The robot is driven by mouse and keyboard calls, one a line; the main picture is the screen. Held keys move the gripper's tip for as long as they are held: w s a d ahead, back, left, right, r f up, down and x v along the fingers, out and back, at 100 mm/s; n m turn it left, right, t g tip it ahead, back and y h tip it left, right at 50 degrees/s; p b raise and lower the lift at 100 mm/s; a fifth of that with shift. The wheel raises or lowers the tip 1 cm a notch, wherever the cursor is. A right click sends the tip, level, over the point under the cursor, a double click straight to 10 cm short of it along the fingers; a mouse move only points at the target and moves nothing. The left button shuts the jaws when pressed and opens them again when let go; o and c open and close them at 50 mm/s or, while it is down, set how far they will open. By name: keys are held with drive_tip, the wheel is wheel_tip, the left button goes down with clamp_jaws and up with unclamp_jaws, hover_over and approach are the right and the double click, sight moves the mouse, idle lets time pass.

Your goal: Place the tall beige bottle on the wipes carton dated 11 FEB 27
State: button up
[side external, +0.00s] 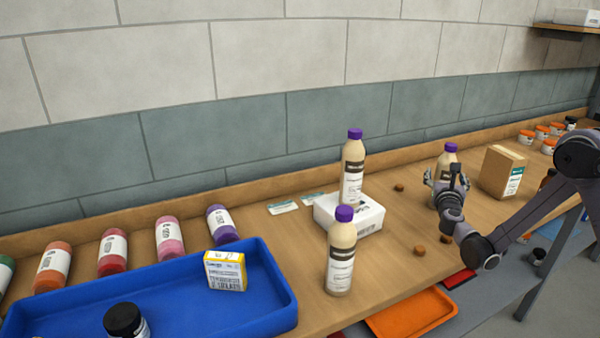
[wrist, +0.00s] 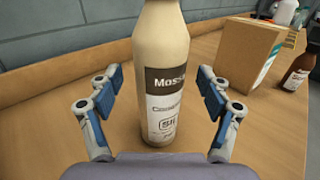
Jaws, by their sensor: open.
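Three beige bottles with purple caps show in the side external view. One bottle (side external: 447,160) stands on the bench at the right, and my gripper (side external: 446,182) is at it. In the wrist view this bottle (wrist: 160,50) stands upright between the two open fingers of my gripper (wrist: 158,82), with a gap visible on each side. A second bottle (side external: 352,165) appears to stand on a white carton (side external: 364,221). The third bottle (side external: 341,255) stands on the bench in front of that carton. I cannot read a date on any carton.
A brown carton (side external: 502,172) stands right of my gripper, also in the wrist view (wrist: 240,58). A blue tray (side external: 275,291) at left holds a small yellow-white box (side external: 226,271) and a black-lidded jar (side external: 124,319). Several coloured bottles line the wall. Small brown pieces (side external: 419,250) lie mid-bench.

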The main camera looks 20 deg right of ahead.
drive_tip(key=shift+x, duration=1.15)
drive_tip(key=c, duration=1.6)
clamp_jaws()
drive_tip(key=shift+r, duration=0.1)
